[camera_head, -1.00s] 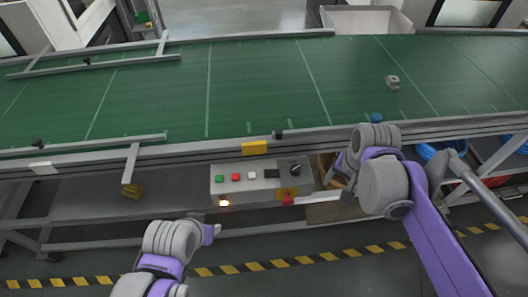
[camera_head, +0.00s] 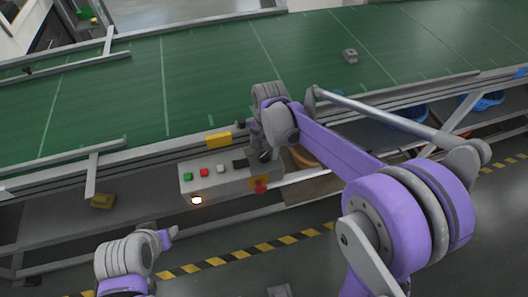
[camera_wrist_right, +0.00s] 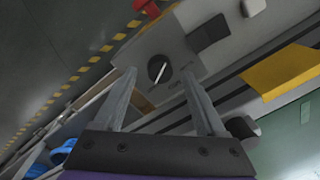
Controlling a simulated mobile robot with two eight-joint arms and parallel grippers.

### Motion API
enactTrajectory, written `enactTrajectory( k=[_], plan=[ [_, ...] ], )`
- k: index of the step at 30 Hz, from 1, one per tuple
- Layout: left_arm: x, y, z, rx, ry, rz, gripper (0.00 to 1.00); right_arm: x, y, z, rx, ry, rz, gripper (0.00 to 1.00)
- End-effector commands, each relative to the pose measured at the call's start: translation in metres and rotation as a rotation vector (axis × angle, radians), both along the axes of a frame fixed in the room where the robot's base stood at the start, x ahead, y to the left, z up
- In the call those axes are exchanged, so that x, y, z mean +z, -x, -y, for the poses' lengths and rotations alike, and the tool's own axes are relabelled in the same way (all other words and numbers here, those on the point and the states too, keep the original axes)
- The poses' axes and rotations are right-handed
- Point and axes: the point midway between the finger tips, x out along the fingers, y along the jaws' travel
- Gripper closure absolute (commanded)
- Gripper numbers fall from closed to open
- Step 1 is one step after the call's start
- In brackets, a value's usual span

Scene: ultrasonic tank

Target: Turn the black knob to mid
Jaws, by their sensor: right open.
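The black knob (camera_wrist_right: 159,69) is a round dial with a white pointer line, set in the face of the grey control box (camera_head: 218,183). Small lettering beside the knob is too blurred to read. My right gripper (camera_wrist_right: 158,74) is open, with one fingertip on each side of the knob in the right wrist view; I cannot tell whether they touch it. In the head view my right gripper (camera_head: 265,155) hangs at the box's right end and hides the knob. My left gripper (camera_head: 169,237) is at the lower left, away from the box; its jaws are unclear.
The box carries a green button (camera_head: 187,177), a red button (camera_head: 204,172), a white button (camera_head: 221,168), and a red part (camera_head: 260,187) low at its right. A yellow block (camera_head: 218,140) sits above on the edge of the green conveyor (camera_head: 200,85). A lamp (camera_head: 197,200) glows below.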

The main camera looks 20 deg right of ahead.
Motion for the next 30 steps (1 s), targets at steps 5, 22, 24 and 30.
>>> enactTrajectory(
  k=[5,22,24,30],
  plan=[
    [-0.001,0.001,0.000,0.000,0.000,-0.001,0.50,-0.016,-0.001,-0.001,0.000,0.000,0.000,0.27],
    [-0.001,0.001,0.000,0.000,0.000,-0.001,0.50,-0.018,-0.001,-0.001,0.001,0.000,0.001,0.72],
    [-0.001,0.001,0.000,0.000,0.000,-0.001,0.50,-0.018,-0.001,-0.001,0.001,0.000,0.001,0.84],
    [-0.001,0.000,0.000,0.000,0.000,-0.001,0.50,-0.018,-0.001,-0.001,0.001,0.000,0.001,1.00]
  ],
)
